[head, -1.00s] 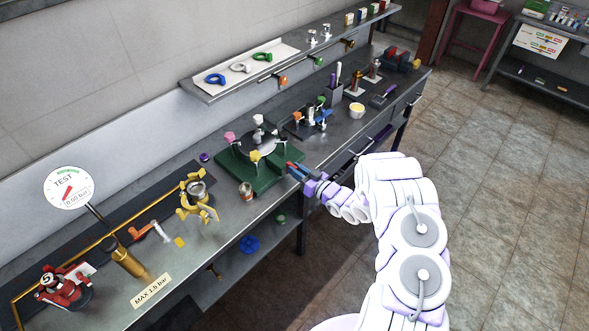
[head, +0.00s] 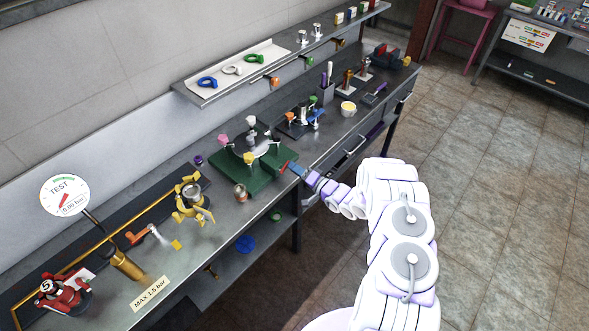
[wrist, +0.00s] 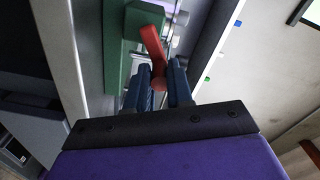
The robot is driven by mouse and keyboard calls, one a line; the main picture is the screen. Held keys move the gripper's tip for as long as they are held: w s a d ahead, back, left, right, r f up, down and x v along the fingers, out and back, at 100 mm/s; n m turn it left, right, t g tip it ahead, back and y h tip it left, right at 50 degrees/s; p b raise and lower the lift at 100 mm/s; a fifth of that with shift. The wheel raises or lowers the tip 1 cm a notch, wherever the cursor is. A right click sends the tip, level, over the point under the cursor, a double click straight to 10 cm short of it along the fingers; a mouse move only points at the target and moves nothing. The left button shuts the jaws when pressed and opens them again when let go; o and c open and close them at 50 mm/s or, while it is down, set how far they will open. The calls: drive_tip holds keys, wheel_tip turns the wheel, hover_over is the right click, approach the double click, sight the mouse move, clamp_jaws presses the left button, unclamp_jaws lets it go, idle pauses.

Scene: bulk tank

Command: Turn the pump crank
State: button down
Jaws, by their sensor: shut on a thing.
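The red crank lever (head: 284,167) sits at the near right side of the green pump base (head: 246,182) on the bench. In the wrist view, the red lever (wrist: 153,45) runs from beside the green body (wrist: 116,50) down between my blue fingers. My gripper (head: 293,170) is shut on its round red end. The gripper also shows in the wrist view (wrist: 161,80). The lever tilts slightly in that view. The crank's pivot is not clearly visible.
A round TEST gauge (head: 65,195) reads 0.00 bar. Open floor (head: 480,190) lies to the right.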

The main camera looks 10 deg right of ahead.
drive_tip(key=shift+w+d+f+m+b, duration=0.1)
drive_tip(key=shift+f+m+b, duration=0.3)
drive_tip(key=shift+m, duration=1.2)
drive_tip(key=shift+w+d+f+m+b, duration=0.15)
drive_tip(key=shift+f+m, duration=0.4)
drive_tip(key=shift+m, duration=1.05)
drive_tip(key=shift+s+d+f+m+b, duration=0.1)
drive_tip(key=shift+f+m+b, duration=0.35)
drive_tip(key=shift+m, duration=1.15)
drive_tip(key=shift+f, duration=0.1)
drive_tip(key=c, duration=1)
unclamp_jaws()
drive_tip(key=v, duration=1.7)
drive_tip(key=shift+d, duration=0.2)
